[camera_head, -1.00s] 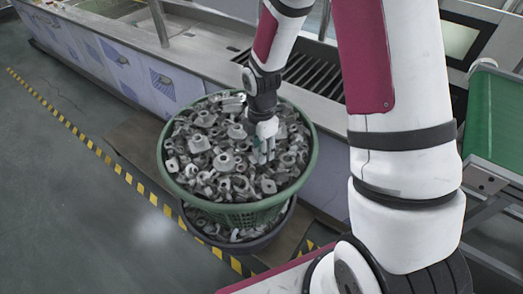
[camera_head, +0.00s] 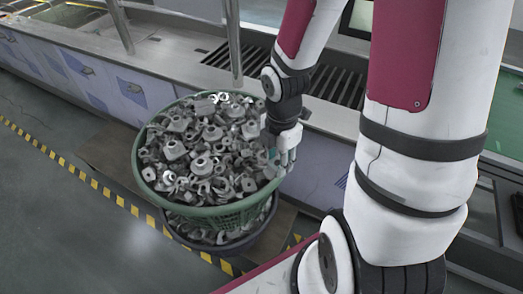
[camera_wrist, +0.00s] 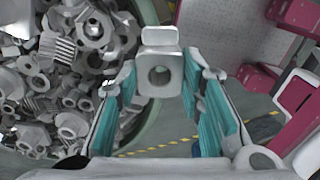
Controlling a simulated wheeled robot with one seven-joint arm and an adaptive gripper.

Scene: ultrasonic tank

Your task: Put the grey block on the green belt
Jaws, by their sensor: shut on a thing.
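My gripper (camera_head: 286,158) is at the right rim of the green basket in the head view. In the wrist view my gripper (camera_wrist: 160,82) has its teal-padded fingers closed on a light grey block (camera_wrist: 160,62) with a round hole and a smaller top piece. The block is raised at the edge of the basket, with floor visible beyond it. In the head view the held block is too small and covered to make out. The green belt (camera_head: 503,125) shows at the far right, partly hidden behind my arm.
The green basket (camera_head: 150,182) is heaped with grey metal parts and stands on a dark tub (camera_head: 262,225) of similar parts. A long metal tank bench (camera_head: 170,78) runs behind. Yellow-black tape (camera_head: 108,194) marks the open floor at left.

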